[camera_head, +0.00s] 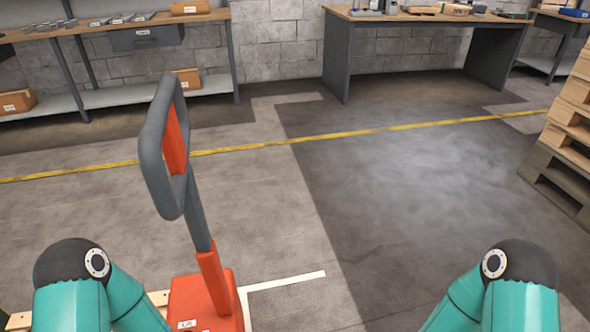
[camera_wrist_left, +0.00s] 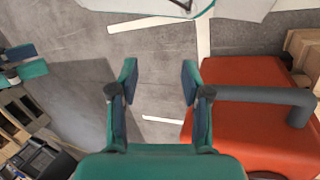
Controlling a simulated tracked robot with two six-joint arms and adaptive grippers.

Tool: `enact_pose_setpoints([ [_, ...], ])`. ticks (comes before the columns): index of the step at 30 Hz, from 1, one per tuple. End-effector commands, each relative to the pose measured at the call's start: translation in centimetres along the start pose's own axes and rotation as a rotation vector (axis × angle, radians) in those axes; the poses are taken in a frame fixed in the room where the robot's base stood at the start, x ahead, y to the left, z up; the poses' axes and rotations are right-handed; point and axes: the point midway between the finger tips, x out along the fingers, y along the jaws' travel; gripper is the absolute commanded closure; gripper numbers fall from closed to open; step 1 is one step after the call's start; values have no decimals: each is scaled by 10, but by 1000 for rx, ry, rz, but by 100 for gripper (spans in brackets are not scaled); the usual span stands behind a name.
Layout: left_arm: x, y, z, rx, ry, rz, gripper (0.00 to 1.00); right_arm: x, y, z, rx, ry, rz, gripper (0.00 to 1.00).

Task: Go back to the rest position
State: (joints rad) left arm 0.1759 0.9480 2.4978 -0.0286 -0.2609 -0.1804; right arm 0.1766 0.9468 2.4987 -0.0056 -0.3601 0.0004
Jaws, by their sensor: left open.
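My left gripper (camera_wrist_left: 159,80) shows in the left wrist view, its two fingers spread apart with only floor between them. It is open and empty. An orange-red pallet jack body (camera_wrist_left: 235,125) lies close to the right of its right finger; I cannot tell if they touch. In the head view, both my arms show only as teal links with dark joints at the bottom left and bottom right; neither gripper shows there.
The pallet jack's grey loop handle (camera_head: 155,160) rises left of centre between my arms. Stacked pallets (camera_head: 565,150) stand at the right edge. A workbench (camera_head: 430,15) and a shelf bench (camera_head: 110,25) line the back wall. The floor right of the jack is clear.

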Motion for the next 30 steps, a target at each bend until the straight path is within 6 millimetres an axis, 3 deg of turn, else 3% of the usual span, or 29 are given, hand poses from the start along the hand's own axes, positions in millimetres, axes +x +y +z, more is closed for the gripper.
enact_pose_setpoints([
  [3, -2, -6, -22, -208, 105, -18, 52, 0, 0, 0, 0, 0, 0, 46],
  [14, -94, 29, -18, -206, 99, -16, 52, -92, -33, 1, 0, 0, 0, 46],
  [24, -207, 73, -15, -204, 99, -16, 52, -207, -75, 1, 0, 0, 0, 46],
  [30, -245, 88, -14, -204, 98, -16, 52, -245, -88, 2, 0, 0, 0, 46],
])
